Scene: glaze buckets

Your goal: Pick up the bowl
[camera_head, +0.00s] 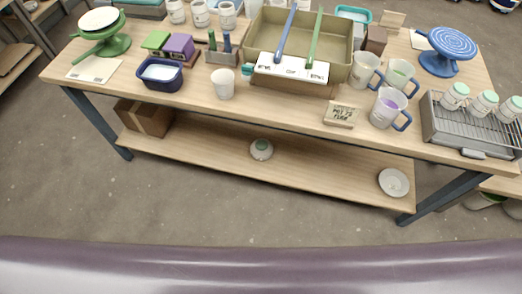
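Two bowl-like things sit on the table's lower shelf. A small white bowl (261,149) with a greenish spot at its middle is near the shelf's centre. A wider white bowl or dish (394,182) is near the shelf's right end. I cannot tell which one the task means. Neither gripper is in view.
The wooden table (190,102) has a lower shelf (320,167) with a cardboard box (146,116) at its left. The tabletop holds a large olive basin (258,38), mugs (388,108), a wire rack (470,132) and a blue tub (161,75). The floor in front is clear.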

